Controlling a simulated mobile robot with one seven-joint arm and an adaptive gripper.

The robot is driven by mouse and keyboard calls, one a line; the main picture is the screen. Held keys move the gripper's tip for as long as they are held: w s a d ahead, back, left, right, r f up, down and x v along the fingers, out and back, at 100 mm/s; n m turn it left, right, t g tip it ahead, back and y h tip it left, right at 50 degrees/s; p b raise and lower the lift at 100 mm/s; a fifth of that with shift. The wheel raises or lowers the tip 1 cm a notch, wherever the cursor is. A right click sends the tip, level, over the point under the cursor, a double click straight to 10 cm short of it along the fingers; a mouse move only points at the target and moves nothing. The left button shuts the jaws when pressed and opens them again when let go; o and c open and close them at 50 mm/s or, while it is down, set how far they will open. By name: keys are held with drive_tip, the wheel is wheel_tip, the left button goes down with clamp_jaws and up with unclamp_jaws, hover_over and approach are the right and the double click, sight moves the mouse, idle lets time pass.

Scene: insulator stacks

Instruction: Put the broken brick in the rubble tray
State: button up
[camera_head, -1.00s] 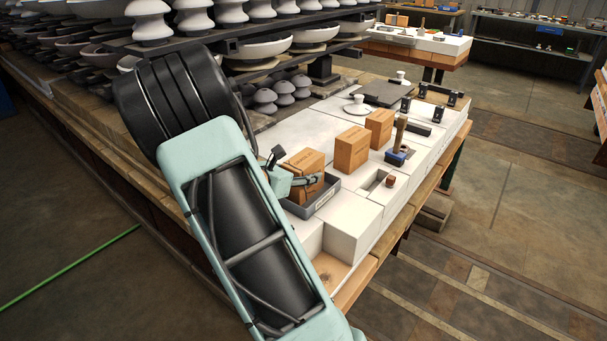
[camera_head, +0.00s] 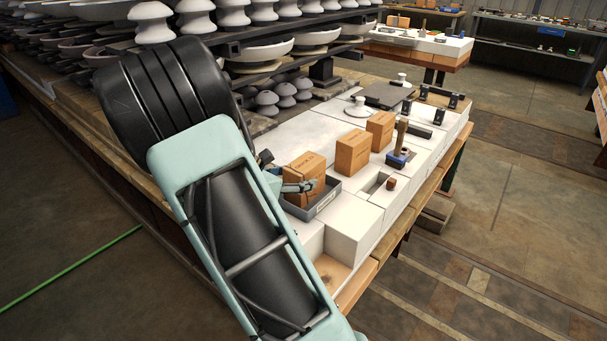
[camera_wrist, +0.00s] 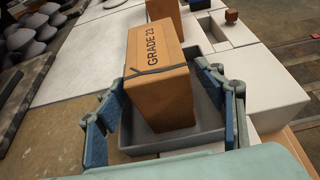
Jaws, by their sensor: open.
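An orange-brown brick (camera_head: 306,172) marked GRADE 23 stands in the grey tray (camera_head: 326,203). In the wrist view the brick (camera_wrist: 160,95) has a dark, crack-like line across its face near the top. The tray's wall (camera_wrist: 180,142) shows around its foot. My gripper (camera_head: 292,187) is at the brick's near side. In the wrist view its two blue-grey fingers (camera_wrist: 160,84) are spread wide, one on each side of the brick, with gaps between. The brick's base is partly hidden in the head view.
Two more orange bricks (camera_head: 352,152) (camera_head: 380,131) stand behind the tray on white blocks. A blue-based tool with an upright handle (camera_head: 400,150) and a small reddish cube (camera_head: 390,184) are to the right. White insulators (camera_head: 285,95) fill shelves at the back left.

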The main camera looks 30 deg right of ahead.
drive_tip(key=p+v, duration=0.1)
drive_tip(key=v, duration=0.6)
drive_tip(key=shift+a, duration=0.2)
drive_tip(key=shift+s, duration=0.1)
